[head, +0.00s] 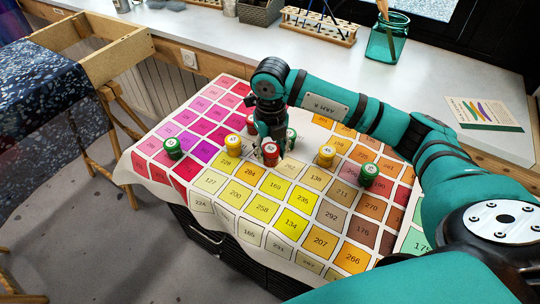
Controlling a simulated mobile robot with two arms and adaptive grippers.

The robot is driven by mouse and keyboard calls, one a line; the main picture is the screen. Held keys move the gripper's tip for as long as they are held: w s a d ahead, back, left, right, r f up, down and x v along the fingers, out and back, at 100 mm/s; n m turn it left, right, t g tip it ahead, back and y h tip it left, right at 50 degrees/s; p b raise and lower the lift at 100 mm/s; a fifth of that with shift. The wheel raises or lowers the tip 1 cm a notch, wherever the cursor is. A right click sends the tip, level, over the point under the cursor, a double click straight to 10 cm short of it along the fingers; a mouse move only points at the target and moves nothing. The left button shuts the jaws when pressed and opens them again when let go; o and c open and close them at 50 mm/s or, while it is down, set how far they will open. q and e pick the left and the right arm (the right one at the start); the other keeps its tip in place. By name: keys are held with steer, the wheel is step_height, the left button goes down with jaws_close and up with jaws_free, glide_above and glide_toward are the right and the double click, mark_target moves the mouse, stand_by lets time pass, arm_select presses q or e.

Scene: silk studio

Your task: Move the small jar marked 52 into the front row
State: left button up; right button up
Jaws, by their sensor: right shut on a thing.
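Several small jars with numbered lids stand on a cloth of numbered colour squares (207,186). My right gripper (271,146) points down near the middle and is shut on a red jar (270,155). Its number is too small to read, so I cannot tell if it is the one marked 52. A second red jar (252,125) and a green jar (291,135) are partly hidden behind the gripper. A yellow jar (233,145) and a green jar (173,148) stand to the left. A yellow jar (326,155) and a green jar (369,174) stand to the right. My left gripper is out of view.
The front squares of the cloth are clear of jars. On the white counter (213,33) behind are a wooden rack (318,28), a teal glass jar (386,40) and a printed card (484,113). A wooden frame with dark speckled cloth (40,110) stands at the left.

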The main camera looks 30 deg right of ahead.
mark_target(270, 159)
steer(key=shift+w, duration=0.2)
step_height(270, 159, down, 4)
steer(key=shift+r+p, duration=0.25)
steer(key=shift+p, duration=0.05)
steer(key=shift+f, duration=0.1)
steer(key=shift+f, duration=0.15)
steer(key=o, duration=1.2)
